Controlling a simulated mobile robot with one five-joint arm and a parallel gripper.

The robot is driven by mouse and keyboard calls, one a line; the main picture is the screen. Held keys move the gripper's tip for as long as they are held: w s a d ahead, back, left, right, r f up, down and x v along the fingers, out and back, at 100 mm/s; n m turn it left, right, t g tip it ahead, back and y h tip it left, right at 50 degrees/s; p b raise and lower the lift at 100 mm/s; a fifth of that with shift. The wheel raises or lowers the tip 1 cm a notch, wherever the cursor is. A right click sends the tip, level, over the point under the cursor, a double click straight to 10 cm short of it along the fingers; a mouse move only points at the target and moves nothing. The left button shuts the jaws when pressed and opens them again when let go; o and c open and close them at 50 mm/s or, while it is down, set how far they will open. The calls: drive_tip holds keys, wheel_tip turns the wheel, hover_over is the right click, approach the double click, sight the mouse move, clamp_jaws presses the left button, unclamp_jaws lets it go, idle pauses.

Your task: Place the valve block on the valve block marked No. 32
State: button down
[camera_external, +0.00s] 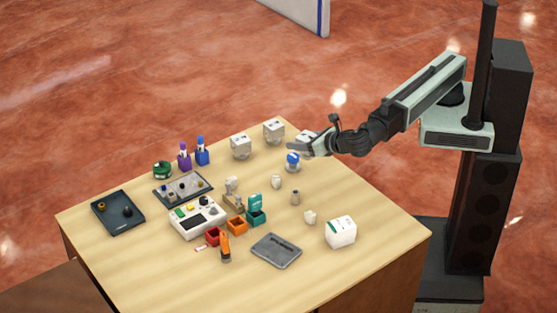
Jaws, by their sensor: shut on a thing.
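Several pale grey-white blocks with dark marks on top are at the back of the table. One block (240,146) stands at the back, and another block (274,131) stands to its right near the back corner. My gripper (299,147) is at the right back edge, to the right of these two blocks. It is shut on a similar pale block (306,135), which is partly hidden behind the fingers. I take these as the valve blocks. Their numbers are too small to read, so I cannot tell which is No. 32.
A blue-and-white round thing (292,161) is just below my gripper. A larger white block (340,232) stands at the front right. A white device (197,217), a dark tray (118,213) and small coloured bins (237,226) fill the left and middle. The right side has bare wood.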

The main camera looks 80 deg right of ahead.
drive_tip(key=w+d+r+m+g+h+p, duration=0.1)
drive_tip(key=w+d+r+m+p, duration=0.15)
drive_tip(key=w+d, duration=0.6)
drive_tip(key=w+d+r+m+g+h+p, duration=0.1)
drive_tip(key=w+d+r+h+p, duration=0.3)
drive_tip(key=d, duration=0.8)
drive_tip(key=f+b, duration=0.3)
drive_tip(key=f+y+b, duration=0.1)
drive_tip(key=f+b, duration=0.2)
drive_tip(key=b, duration=0.1)
drive_tip(key=f+y+b, duration=0.1)
drive_tip(key=f+b, duration=0.2)
drive_tip(key=shift+w+f+n, duration=0.25)
drive_tip(key=shift+w+f, duration=0.15)
drive_tip(key=shift+d+r, duration=0.1)
drive_tip(key=c, duration=0.6)
unclamp_jaws()
